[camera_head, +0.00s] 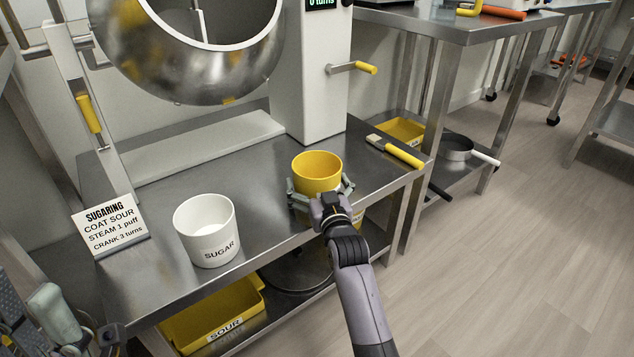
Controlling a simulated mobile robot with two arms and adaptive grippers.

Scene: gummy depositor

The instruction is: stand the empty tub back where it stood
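The yellow tub (318,168) is upright over the front part of the steel table, right of centre, and its visible inside is bare yellow. My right gripper (320,192) is at its near side, with a finger against each side of the tub. The gripper hides the tub's lower part, so I cannot tell whether its base touches the table. A white tub (206,228) marked SUGAR stands on the table to the left; its inside is white. My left gripper (82,330) is partly in view at the bottom left corner, apart from both tubs.
A sign card (108,222) stands at the table's left. A steel drum (190,60) and a white column with a yellow-handled crank (352,68) stand behind. A yellow-handled brush (395,150) lies at the right. A yellow SOUR bin (212,318) is on the lower shelf.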

